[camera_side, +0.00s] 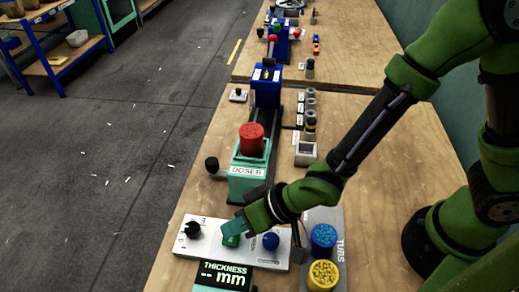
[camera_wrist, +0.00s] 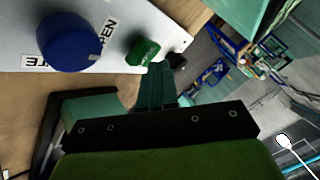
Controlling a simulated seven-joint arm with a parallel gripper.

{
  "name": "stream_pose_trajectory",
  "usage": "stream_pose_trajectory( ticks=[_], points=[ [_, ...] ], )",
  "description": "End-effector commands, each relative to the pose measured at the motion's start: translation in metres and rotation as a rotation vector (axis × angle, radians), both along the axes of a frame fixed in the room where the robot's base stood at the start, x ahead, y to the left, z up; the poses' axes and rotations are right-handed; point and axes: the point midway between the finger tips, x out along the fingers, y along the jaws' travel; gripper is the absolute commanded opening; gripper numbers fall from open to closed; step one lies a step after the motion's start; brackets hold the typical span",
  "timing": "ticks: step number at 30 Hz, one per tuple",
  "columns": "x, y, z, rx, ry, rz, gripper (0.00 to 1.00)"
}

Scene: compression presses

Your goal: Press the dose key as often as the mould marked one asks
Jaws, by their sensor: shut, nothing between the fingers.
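My gripper (camera_side: 243,222) is shut and empty, low over the white control panel (camera_side: 189,247). Its fingertips are close to the green key (camera_side: 231,241); I cannot tell whether they touch it. In the wrist view the shut fingers (camera_wrist: 158,72) end beside the green key (camera_wrist: 143,51), and the blue knob (camera_wrist: 68,42) is at the upper left. The panel also has a black knob (camera_side: 192,230). The doser (camera_side: 248,182) bears a red container (camera_side: 251,139). Small grey moulds (camera_side: 311,114) stand in a row on the bench; their marks are too small to read.
A tubs holder (camera_side: 337,215) with blue and yellow tubs stands right of the panel. A thickness display (camera_side: 222,276) reading mm is in front. A blue press (camera_side: 267,87) stands behind the doser. Bare wooden bench (camera_side: 362,192) lies to the right.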

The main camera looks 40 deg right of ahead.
Motion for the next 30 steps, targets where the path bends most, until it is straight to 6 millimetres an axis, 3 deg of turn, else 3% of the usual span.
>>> stream_pose_trajectory(
  ticks=[30],
  points=[
    [0.0, 0.0002, -0.0083, 0.001, 0.0, 0.001, 0.0]
  ],
)
